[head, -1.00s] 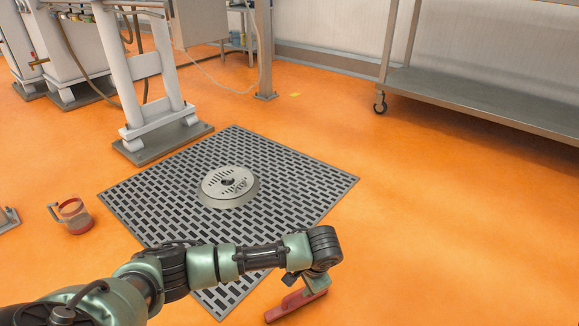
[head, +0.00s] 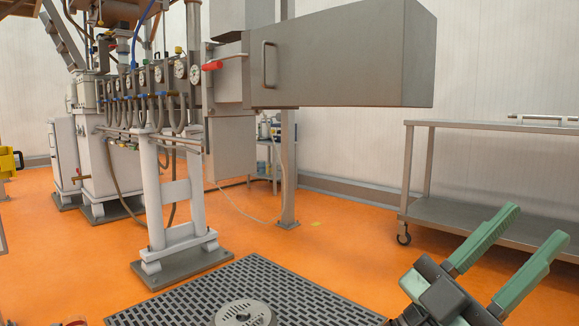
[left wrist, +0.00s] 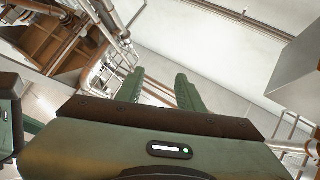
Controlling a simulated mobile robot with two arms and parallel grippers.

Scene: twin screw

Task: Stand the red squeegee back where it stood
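The red squeegee is not visible in either view now.
A slotted floor grate (head: 185,308) with a round metal cover (head: 245,314) lies at the bottom. The machine's grey box (head: 345,55) overhangs from the left. A wheeled steel cart (head: 465,219) stands at the right. Orange floor is open between them.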

